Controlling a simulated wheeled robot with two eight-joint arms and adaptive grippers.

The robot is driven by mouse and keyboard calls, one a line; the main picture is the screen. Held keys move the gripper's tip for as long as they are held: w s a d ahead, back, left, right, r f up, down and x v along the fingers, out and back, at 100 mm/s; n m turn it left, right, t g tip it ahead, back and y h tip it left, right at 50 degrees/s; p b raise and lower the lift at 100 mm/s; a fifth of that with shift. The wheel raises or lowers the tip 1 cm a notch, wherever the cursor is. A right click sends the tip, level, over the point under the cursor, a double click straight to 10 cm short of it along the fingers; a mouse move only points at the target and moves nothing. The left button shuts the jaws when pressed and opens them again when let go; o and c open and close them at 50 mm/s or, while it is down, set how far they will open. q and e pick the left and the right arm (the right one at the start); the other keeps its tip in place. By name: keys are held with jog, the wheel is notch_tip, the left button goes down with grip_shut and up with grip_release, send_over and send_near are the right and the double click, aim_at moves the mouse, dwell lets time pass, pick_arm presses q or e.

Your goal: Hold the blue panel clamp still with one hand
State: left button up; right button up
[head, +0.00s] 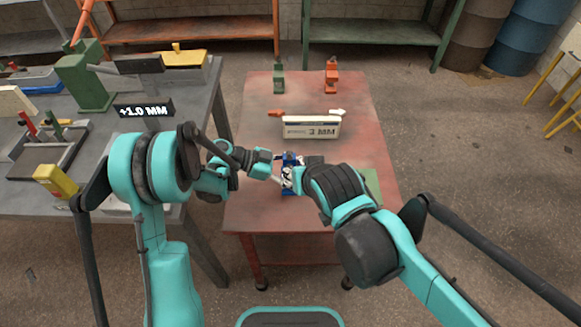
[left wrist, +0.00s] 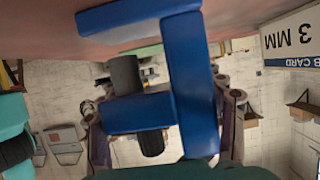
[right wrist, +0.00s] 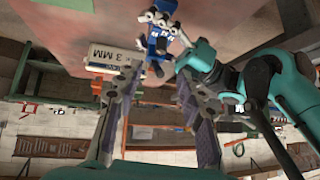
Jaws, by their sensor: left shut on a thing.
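The blue panel clamp (head: 289,160) stands on the red table, partly hidden behind my arms in the head view. It fills much of the left wrist view (left wrist: 190,80), with a dark grey cylinder on it. It also shows in the right wrist view (right wrist: 154,42). My left gripper (head: 286,178) is shut on the clamp, its fingers around the blue body. My right gripper (right wrist: 160,69) is open and empty, its two fingers wide apart and pointing toward the clamp without visible contact. In the head view its fingers are mostly hidden by its own arm.
A white "3 MM" card (head: 311,127) stands behind the clamp. A green clamp (head: 279,79) and an orange clamp (head: 331,75) stand at the red table's (head: 255,210) back. A grey bench (head: 195,95) with a "+1.0 MM" sign (head: 144,107) is on the left.

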jog(key=shift+n, duration=0.8)
jog(key=x, duration=1.2)
jog(key=shift+a, duration=0.15)
jog(key=shift+r, duration=0.1)
grip_shut()
